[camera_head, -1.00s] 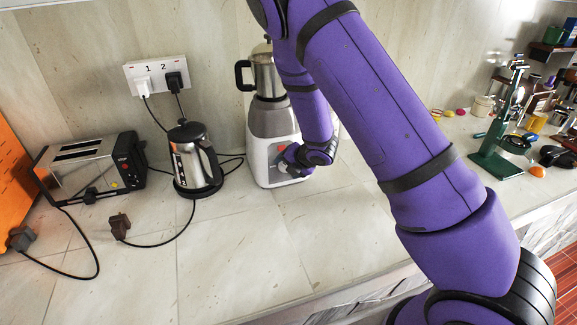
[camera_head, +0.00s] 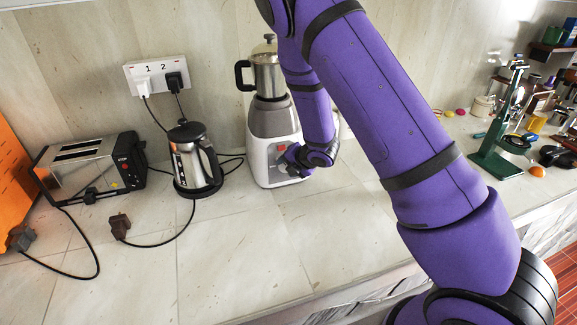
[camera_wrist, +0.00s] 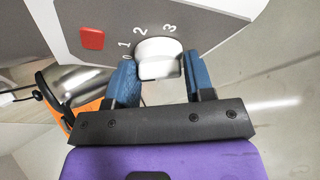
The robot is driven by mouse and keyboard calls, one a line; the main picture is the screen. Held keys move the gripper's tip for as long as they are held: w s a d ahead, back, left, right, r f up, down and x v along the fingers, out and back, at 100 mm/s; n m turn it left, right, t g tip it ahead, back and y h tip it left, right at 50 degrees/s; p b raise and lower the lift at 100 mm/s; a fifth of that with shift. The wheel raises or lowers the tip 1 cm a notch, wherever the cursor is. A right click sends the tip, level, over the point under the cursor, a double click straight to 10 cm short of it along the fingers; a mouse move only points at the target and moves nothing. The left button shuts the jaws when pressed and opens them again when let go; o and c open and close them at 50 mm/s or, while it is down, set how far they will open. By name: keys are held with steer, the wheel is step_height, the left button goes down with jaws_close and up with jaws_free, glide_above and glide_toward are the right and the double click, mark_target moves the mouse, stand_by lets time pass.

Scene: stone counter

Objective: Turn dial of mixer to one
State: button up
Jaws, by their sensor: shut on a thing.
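The mixer (camera_head: 262,165) stands against the back wall, with a white base, a grey upper body and a metal jar on top. In the wrist view, its white dial (camera_wrist: 158,58) sits on the front panel, with the marks 0, 1, 2 and 3 around it. My gripper (camera_wrist: 162,72) has its two blue fingers on either side of the dial and is shut on it. Which number the dial points to is not clear. In the head view, my arm hides part of the mixer's right side, and the dial is hidden by my gripper.
A red button (camera_wrist: 92,39) is on the panel beside the dial. A kettle (camera_head: 192,165) and a toaster (camera_head: 90,168) stand left of the mixer. A wall socket (camera_head: 157,75) is behind. A green stand (camera_head: 497,160) is far right.

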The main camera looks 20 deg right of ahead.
steer(key=m+t, duration=0.1)
steer(key=m, duration=0.2)
steer(key=shift+d+f+y, duration=0.1)
steer(key=shift+y, duration=0.3)
steer(key=shift+m+t, duration=0.6)
steer(key=shift+m, duration=1)
steer(key=o, duration=0.8)
steer(key=v, duration=1)
steer(key=shift+s+d, duration=0.25)
steer(key=shift+s, duration=0.15)
